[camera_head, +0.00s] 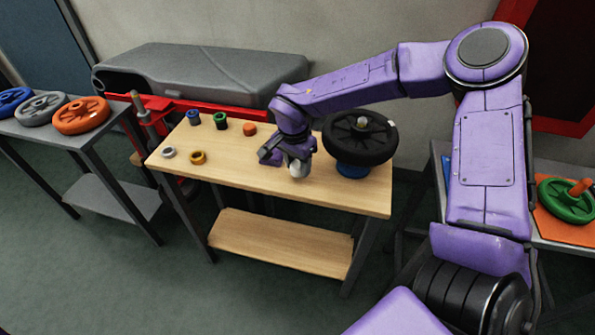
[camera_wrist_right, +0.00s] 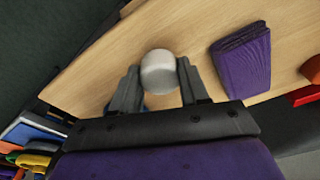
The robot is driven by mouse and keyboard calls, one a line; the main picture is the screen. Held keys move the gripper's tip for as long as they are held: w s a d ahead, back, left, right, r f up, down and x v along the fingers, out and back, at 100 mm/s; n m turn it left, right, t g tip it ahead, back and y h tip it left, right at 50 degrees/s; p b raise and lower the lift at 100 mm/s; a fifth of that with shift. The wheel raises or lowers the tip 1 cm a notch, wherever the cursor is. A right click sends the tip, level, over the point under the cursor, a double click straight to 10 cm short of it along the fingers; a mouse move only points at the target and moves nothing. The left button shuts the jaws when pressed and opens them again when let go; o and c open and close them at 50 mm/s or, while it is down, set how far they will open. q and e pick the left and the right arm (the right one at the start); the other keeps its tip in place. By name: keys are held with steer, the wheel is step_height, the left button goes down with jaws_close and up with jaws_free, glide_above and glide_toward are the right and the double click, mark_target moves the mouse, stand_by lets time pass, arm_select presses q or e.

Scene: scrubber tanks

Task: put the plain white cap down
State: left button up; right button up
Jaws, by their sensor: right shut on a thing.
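The plain white cap (camera_head: 299,169) is at the front middle of the wooden table (camera_head: 240,183). My right gripper (camera_head: 293,160) is shut on it from above. In the right wrist view the cap (camera_wrist_right: 159,74) sits between the two grey fingers of the gripper (camera_wrist_right: 160,68), over the bare wood near a table edge. I cannot tell whether the cap touches the tabletop. My left gripper is not in view.
A black wheel (camera_head: 360,142) on a blue base (camera_head: 352,171) stands right of the gripper. Blue (camera_head: 193,117), green (camera_head: 220,121), orange (camera_head: 249,129), grey (camera_head: 168,153) and yellow (camera_head: 198,157) small parts are on the left.

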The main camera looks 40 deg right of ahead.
mark_target(297, 165)
steer(key=shift+f, duration=1.5)
steer(key=shift+f, duration=0.1)
steer(key=o, duration=1.2)
steer(key=shift+f, duration=0.1)
steer(key=shift+c, duration=0.2)
steer(key=r, duration=0.4)
steer(key=a+r, duration=0.1)
steer(key=r, duration=0.3)
steer(key=r+p, duration=0.1)
steer(key=r, duration=0.3)
steer(key=shift+s+a+r, duration=0.2)
steer(key=shift+s, duration=0.05)
